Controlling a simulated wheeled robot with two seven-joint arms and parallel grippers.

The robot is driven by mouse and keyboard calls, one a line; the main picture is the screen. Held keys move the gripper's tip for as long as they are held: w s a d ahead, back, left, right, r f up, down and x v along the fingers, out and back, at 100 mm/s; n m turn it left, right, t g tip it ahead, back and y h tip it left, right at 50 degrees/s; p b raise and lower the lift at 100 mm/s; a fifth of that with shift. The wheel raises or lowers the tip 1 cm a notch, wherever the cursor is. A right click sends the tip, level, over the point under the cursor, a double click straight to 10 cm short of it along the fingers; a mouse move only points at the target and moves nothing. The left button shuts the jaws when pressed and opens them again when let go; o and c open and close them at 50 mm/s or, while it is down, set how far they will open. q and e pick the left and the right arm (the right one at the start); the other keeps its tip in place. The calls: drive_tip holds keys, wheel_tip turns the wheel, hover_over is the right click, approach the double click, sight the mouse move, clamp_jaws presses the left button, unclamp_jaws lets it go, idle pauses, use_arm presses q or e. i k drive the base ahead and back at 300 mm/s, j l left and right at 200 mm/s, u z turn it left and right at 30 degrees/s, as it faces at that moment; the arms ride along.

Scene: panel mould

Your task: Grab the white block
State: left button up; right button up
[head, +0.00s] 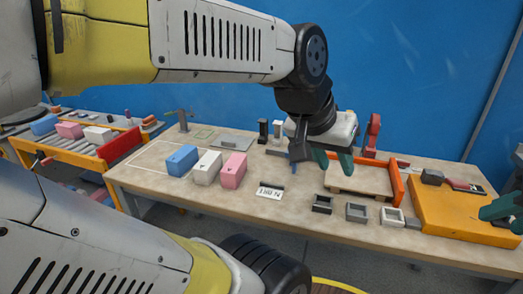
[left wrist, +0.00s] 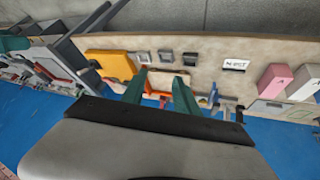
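A white block (head: 207,168) stands on the table between a blue block (head: 182,160) and a pink block (head: 233,170). The white block also shows at the right side of the left wrist view (left wrist: 303,83), beside the pink block. Another white block (head: 97,135) lies on the conveyor at the far left. My left gripper (head: 335,161) is open and empty, above the wooden mould area, well to the right of the blocks. Its two green fingers are apart in the left wrist view (left wrist: 160,92). My right gripper (head: 500,208) is partly cut off at the right edge.
A label card (head: 270,192) lies right of the pink block. Several small square frames (head: 357,212) line the front edge. An orange-edged mould (head: 365,180) and a yellow-orange board (head: 450,212) are on the right. A blue wall (head: 400,60) stands behind the table.

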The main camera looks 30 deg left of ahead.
sight(208, 167)
drive_tip(key=u, duration=1.8)
drive_tip(key=i+l+u, duration=0.15)
drive_tip(key=i+u, duration=0.3)
drive_tip(key=i, duration=0.45)
